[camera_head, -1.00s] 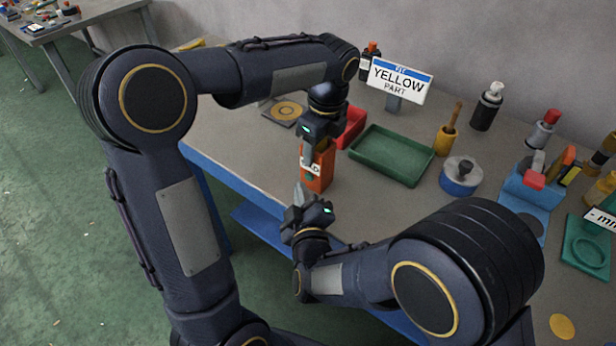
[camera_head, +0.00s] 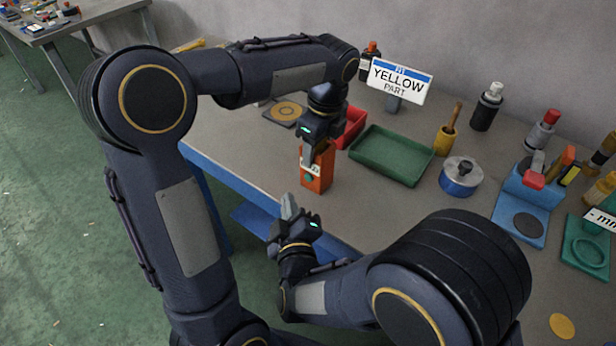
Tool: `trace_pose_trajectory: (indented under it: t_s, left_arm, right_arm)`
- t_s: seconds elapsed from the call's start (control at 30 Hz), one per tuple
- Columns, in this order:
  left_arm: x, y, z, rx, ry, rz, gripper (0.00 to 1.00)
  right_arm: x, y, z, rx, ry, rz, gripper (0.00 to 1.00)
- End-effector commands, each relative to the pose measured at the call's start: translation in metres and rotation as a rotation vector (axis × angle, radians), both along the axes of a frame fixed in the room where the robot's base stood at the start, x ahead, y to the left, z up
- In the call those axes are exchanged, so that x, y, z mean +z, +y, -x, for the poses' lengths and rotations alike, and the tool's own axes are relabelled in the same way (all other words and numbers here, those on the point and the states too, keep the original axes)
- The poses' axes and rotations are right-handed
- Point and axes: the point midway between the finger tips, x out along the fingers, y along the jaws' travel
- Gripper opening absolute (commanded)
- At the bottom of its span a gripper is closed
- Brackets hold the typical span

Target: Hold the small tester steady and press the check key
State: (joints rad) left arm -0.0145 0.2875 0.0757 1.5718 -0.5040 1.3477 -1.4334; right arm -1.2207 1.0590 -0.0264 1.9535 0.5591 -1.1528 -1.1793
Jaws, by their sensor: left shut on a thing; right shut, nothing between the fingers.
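The small tester is an orange-red upright box (camera_head: 316,178) near the table's front left edge. My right gripper (camera_head: 288,207) is shut and empty, below and to the left of the tester, in front of the table edge. Its fingertips point up and are apart from the tester.
A red tray (camera_head: 351,126) and a green tray (camera_head: 390,156) lie behind the tester. A sign reading "YELLOW PART" (camera_head: 400,80) stands at the back. A blue round tin (camera_head: 460,177) and a blue fixture (camera_head: 522,212) stand to the right. Bare table lies right of the tester.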

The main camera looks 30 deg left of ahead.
Motion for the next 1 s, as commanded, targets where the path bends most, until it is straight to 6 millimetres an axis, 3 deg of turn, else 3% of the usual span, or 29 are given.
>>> trace_pose_trajectory:
  t_s: [0.07,0.1,0.3,0.67,1.0]
  left_arm:
    - [0.000,0.000,0.000,0.000,-0.001,0.000,0.23]
    - [0.000,0.000,0.000,0.000,-0.001,0.000,0.53]
    - [0.000,0.000,0.000,0.000,-0.001,0.000,0.76]
    - [0.008,-0.001,0.000,0.000,-0.002,-0.001,0.76]
    - [0.075,-0.009,0.000,-0.002,-0.005,0.000,0.76]
  right_arm:
    - [0.000,0.000,0.000,0.000,0.000,0.000,0.00]
    - [0.000,0.000,0.000,0.000,0.000,0.000,0.00]
    - [0.000,0.000,0.000,0.000,0.000,0.000,0.00]
    - [0.000,0.000,0.000,0.000,0.000,0.000,0.00]
    - [0.000,0.000,0.000,0.000,0.000,0.000,0.00]
